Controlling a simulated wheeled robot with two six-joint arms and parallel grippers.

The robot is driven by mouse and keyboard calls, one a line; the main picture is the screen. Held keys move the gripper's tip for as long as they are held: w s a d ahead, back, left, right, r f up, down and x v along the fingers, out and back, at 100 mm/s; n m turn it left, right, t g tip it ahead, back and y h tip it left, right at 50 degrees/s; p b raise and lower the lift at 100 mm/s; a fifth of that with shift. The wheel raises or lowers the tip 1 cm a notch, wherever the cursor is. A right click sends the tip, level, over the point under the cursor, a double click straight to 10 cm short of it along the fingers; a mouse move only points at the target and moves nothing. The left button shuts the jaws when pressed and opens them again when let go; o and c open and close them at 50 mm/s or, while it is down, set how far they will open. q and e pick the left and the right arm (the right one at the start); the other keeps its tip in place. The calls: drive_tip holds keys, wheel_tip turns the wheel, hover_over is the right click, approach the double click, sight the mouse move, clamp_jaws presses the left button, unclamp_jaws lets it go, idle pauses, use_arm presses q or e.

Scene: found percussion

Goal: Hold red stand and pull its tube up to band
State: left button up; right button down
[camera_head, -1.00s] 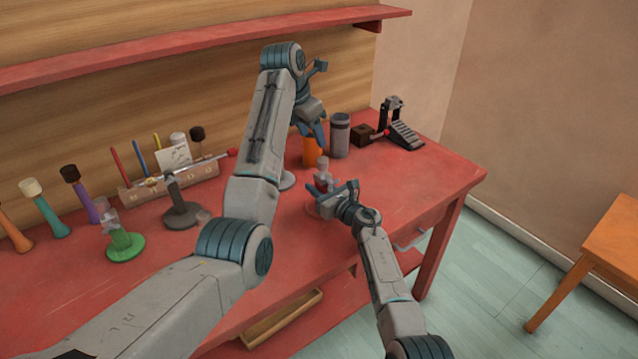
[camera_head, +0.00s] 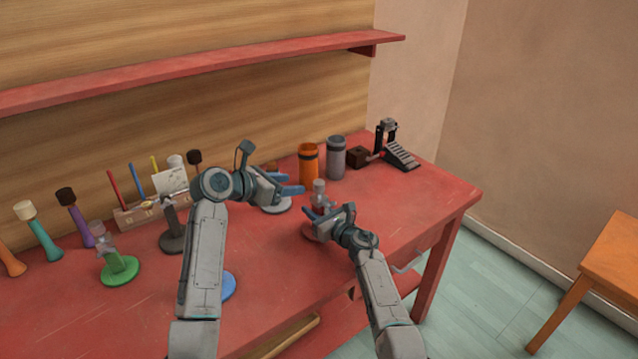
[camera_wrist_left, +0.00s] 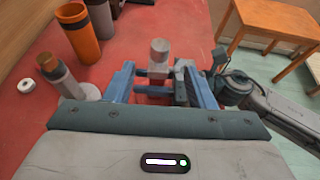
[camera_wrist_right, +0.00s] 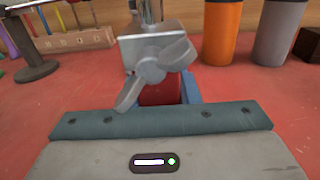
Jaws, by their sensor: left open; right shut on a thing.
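The red stand (camera_head: 312,232) is near the table's front right. Its pale tube (camera_head: 318,187) stands upright above it and also shows in the left wrist view (camera_wrist_left: 159,50). My right gripper (camera_head: 322,214) is shut on the stand's red post (camera_wrist_right: 160,92), below a grey wing-shaped clamp (camera_wrist_right: 150,66). My left gripper (camera_head: 296,188) is open, pointing right toward the tube. In the left wrist view its blue fingers (camera_wrist_left: 157,72) lie on either side of the tube's line, with no visible contact. The band is not clearly visible.
An orange cup (camera_head: 308,160) and a grey cup (camera_head: 336,158) stand behind. A stand with a white base (camera_head: 277,208) is behind my left gripper. The green stand (camera_head: 120,268) is at the left.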

sight(318, 182)
use_arm(q)
drive_tip(key=x, duration=1.1)
drive_tip(key=shift+s, duration=0.1)
drive_tip(key=shift+r, duration=0.1)
clamp_jaws()
